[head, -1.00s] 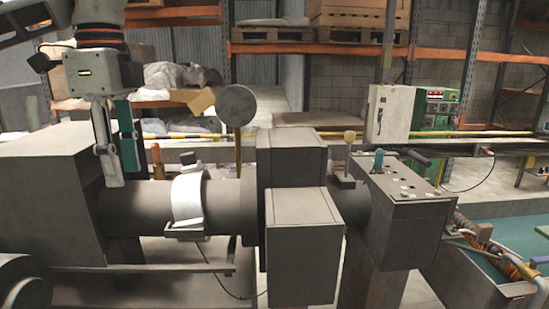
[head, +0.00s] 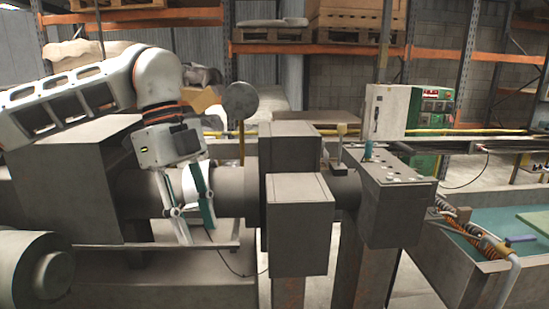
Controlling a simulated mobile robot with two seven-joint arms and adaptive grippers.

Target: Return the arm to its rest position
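My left gripper (head: 194,234) hangs fingers down in front of the grey horizontal cylinder (head: 133,193) of the machine. Its two fingers stand apart with a gap between them, and no held object shows. A pale band (head: 228,190) on the cylinder shows beside the fingers; the gripper hides part of it, and I cannot tell whether they touch. My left arm (head: 100,95) comes in from the upper left and bends down at the white wrist. My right gripper is out of view.
A big grey block (head: 75,190) stands left of the cylinder, below my arm. Grey boxes (head: 300,225) and a control panel (head: 398,185) stand to the right. A round grey disc (head: 240,101) on a post rises close to my wrist. A blue-green trough (head: 480,250) is at far right.

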